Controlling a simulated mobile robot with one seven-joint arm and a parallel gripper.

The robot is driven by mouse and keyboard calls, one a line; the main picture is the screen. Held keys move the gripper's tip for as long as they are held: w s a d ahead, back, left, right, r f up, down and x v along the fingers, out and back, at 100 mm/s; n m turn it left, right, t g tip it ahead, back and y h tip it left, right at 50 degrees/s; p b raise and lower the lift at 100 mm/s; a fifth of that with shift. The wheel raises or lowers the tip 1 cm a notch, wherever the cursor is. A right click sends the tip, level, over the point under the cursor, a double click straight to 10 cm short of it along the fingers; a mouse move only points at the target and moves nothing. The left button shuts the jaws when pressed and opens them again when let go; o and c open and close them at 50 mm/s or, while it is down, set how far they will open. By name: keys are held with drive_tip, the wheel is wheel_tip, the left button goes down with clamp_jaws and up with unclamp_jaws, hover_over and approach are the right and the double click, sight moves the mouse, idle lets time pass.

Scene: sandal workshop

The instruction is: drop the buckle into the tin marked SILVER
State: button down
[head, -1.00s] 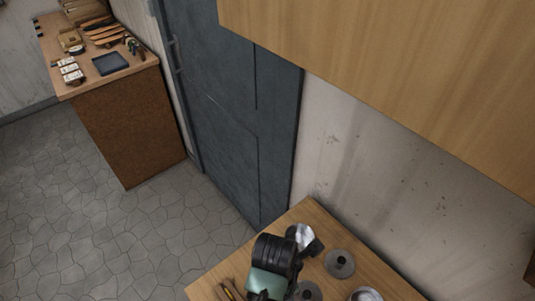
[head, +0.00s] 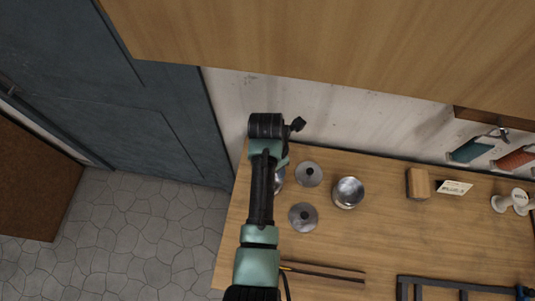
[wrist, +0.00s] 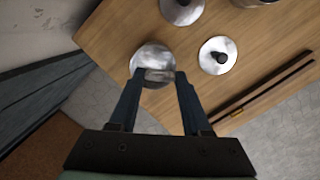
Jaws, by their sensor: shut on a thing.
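My gripper (wrist: 158,78) is shut on the buckle (wrist: 160,75), a small pale metal piece between the fingertips in the wrist view. The buckle is in line with an open round metal tin (wrist: 148,54) below; the height between them is hard to judge. In the head view this tin (head: 280,181) is mostly hidden by my arm, and the fingers cannot be made out. A second open tin (head: 348,192) stands further right on the bench. No SILVER marking is readable on either tin.
Two round lids with black knobs, one (head: 308,174) further back and one (head: 303,216) nearer, lie between the tins on the wooden bench (head: 385,235). A wooden block (head: 418,184), a small card (head: 454,187) and spools (head: 510,201) are to the right. A cabinet (head: 330,40) overhangs.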

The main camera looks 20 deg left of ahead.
drive_tip(key=shift+d+f+b, duration=0.1)
drive_tip(key=shift+f+b, duration=2.9)
drive_tip(key=shift+b, duration=0.05)
drive_tip(key=shift+r, duration=0.1)
drive_tip(key=shift+c, duration=1.4)
unclamp_jaws()
wheel_tip(320, 180, up, 13)
drive_tip(key=s, duration=0.1)
drive_tip(key=shift+s+a+b, duration=0.2)
drive_tip(key=shift+a+b, duration=0.2)
drive_tip(key=shift+a, duration=0.05)
